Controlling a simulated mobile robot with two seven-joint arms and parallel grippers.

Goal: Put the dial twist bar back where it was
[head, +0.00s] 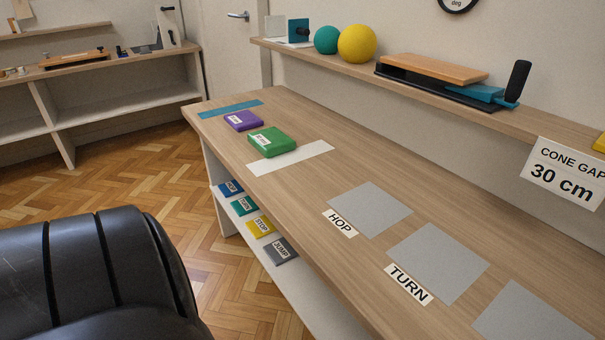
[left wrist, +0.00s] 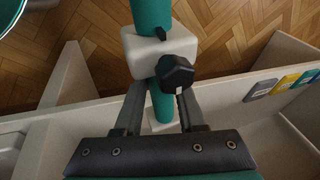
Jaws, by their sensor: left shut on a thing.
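The dial twist bar shows in the left wrist view as a teal bar (left wrist: 152,14) with a white block (left wrist: 135,58) and a black knob (left wrist: 174,73). My left gripper (left wrist: 162,98) is shut on the teal bar, its two dark fingers on either side just below the white block. The bar is above the parquet floor, near the pale edge of a shelf unit. Its far ends are partly out of the picture. Neither the bar nor a gripper shows in the head view. My right gripper is in neither view.
The long table (head: 330,166) carries a purple pad (head: 243,121), a green pad (head: 272,143) and grey squares (head: 370,209). Labelled cards (head: 260,227) lie on its lower shelf. The wall shelf holds a teal ball (head: 326,40), a yellow ball (head: 357,44) and a wooden-topped device (head: 432,68).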

